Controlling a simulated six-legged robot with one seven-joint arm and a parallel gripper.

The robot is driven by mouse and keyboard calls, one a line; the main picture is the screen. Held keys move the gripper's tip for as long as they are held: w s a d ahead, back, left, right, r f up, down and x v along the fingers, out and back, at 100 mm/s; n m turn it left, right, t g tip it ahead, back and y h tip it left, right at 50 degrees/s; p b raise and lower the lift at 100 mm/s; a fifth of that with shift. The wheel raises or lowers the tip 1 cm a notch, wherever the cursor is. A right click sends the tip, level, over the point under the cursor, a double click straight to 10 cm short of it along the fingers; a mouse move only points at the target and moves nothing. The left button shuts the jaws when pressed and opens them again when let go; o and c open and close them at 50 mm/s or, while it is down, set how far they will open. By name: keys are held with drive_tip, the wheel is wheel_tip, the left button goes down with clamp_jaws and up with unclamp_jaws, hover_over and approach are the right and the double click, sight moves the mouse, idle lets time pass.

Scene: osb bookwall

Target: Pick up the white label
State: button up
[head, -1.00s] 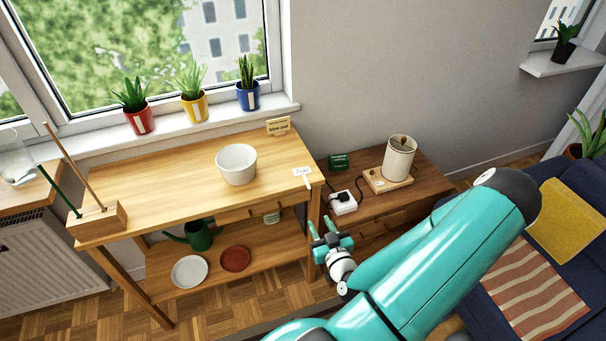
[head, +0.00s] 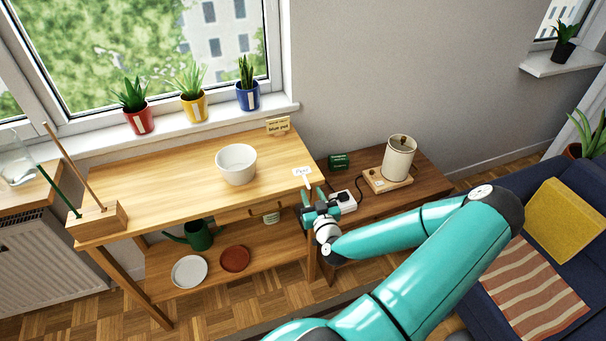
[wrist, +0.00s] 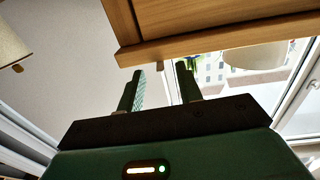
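The white label (head: 302,172) is a small T-shaped tag with faint writing. It lies at the right front corner of the wooden table (head: 190,165), its stem pointing toward the table's edge. My gripper (head: 313,193) is just off that corner, close in front of the label and slightly below it in the picture. In the wrist view the two fingers (wrist: 160,72) stand apart with nothing visibly held between them. The table's edge (wrist: 215,45) shows above them there. I cannot make out the label in the wrist view.
A white pot (head: 237,165) stands on the tabletop, and a "blue pot" sign (head: 278,126) at its back edge. A lower side table (head: 415,170) on the right holds a white power strip (head: 343,201), a green box and a cream lamp (head: 399,158). Potted plants line the sill.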

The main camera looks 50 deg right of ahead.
drive_tip(key=shift+x, duration=0.95)
clamp_jaws()
drive_tip(key=shift+r, duration=0.1)
wheel_tip(320, 180, up, 10)
